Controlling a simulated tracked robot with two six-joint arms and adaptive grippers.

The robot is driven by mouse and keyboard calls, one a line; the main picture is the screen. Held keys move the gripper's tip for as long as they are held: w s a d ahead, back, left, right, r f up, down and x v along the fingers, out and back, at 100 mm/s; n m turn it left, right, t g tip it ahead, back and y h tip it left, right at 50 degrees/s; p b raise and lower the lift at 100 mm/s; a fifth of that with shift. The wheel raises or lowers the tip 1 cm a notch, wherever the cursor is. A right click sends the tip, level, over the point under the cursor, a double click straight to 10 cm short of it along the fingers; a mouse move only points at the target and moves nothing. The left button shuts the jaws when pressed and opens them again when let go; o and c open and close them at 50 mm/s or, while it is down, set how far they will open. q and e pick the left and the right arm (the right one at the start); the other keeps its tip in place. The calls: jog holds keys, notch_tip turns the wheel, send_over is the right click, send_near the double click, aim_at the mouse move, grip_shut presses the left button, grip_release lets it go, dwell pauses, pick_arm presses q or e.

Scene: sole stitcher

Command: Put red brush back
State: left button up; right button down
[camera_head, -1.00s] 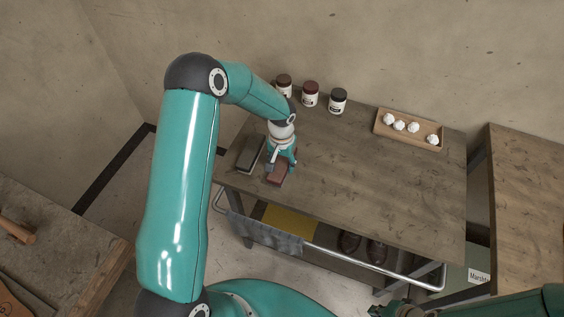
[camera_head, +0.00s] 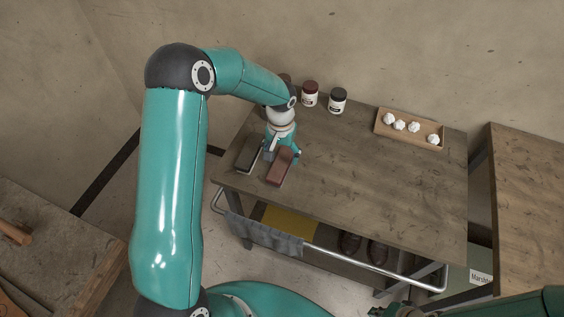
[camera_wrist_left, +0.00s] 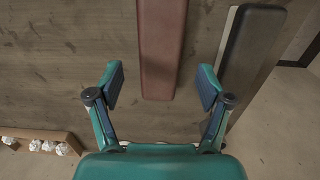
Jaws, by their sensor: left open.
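The red brush (camera_head: 281,168) lies on the grey-brown table near its left end. It also shows in the left wrist view (camera_wrist_left: 161,50) as a long red-brown block. My left gripper (camera_head: 282,150) is open and empty above the brush's far part. In the left wrist view, the spread fingers of the gripper (camera_wrist_left: 161,86) are on either side of the brush's near end, apart from it. My right gripper (camera_head: 392,310) shows only in part at the bottom edge of the head view, and its jaws cannot be made out.
A black brush (camera_head: 246,156) lies left of the red one, close to the table's edge. Dark-lidded jars (camera_head: 338,101) and a wooden tray (camera_head: 408,129) with white balls stand at the back. The table's middle and right are clear. A grey cloth (camera_head: 265,234) hangs on the front rail.

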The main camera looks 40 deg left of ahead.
aim_at(281, 163)
pick_arm(q)
notch_tip(281, 163, up, 7)
jog(key=b, duration=0.1)
jog(key=shift+r, duration=0.15)
dwell(0.5)
